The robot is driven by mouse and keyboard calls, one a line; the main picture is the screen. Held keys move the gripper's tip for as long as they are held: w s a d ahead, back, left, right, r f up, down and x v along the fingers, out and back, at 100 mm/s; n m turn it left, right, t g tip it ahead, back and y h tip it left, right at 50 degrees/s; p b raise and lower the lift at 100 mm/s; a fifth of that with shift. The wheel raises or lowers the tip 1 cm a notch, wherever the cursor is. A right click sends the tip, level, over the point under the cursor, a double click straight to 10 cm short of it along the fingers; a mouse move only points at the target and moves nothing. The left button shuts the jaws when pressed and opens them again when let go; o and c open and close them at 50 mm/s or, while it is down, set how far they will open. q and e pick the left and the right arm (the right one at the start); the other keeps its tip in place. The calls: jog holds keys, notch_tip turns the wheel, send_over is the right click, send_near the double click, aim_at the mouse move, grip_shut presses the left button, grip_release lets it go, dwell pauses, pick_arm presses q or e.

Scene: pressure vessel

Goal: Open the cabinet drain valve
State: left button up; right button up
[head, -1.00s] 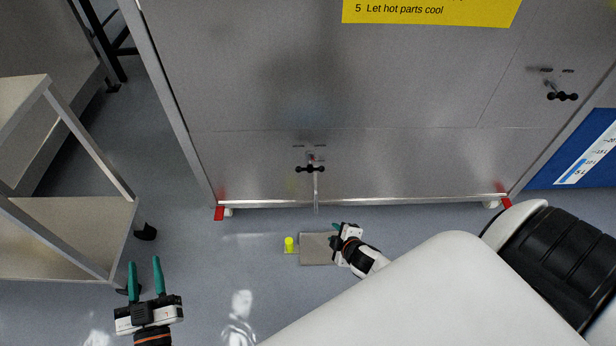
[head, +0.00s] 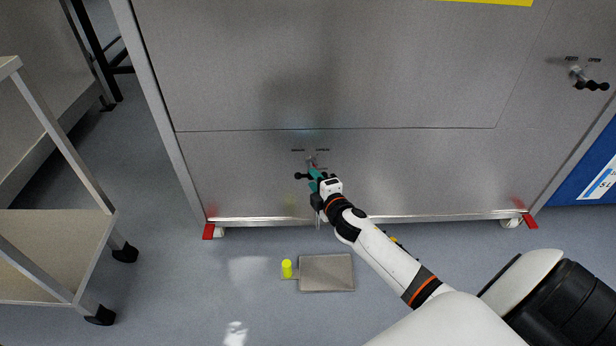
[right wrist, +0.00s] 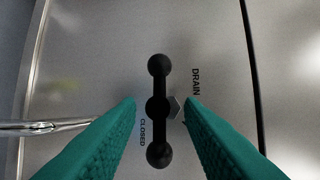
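The drain valve's black handle (right wrist: 158,110), a bar with round knobs, stands between the fingers of my right gripper (right wrist: 160,104) in the right wrist view. The fingers are open, one on each side of the bar, and I see no grip on it. The words DRAIN and CLOSED are on the cabinet panel beside it. In the head view my right gripper (head: 316,177) is at the cabinet's lower panel (head: 420,170) and covers part of the valve handle (head: 300,176). A metal pipe (right wrist: 45,127) runs from the valve. My left gripper is not in view.
A second black-handled valve (head: 590,85) is at the upper right of the cabinet. A grey plate (head: 326,273) with a yellow post (head: 287,268) lies on the floor in front. A wheeled cart (head: 60,225) stands at the left. Floor between cart and plate is clear.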

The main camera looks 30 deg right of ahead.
jog(key=b+x, duration=0.1)
jog(key=x, duration=0.4)
grip_shut()
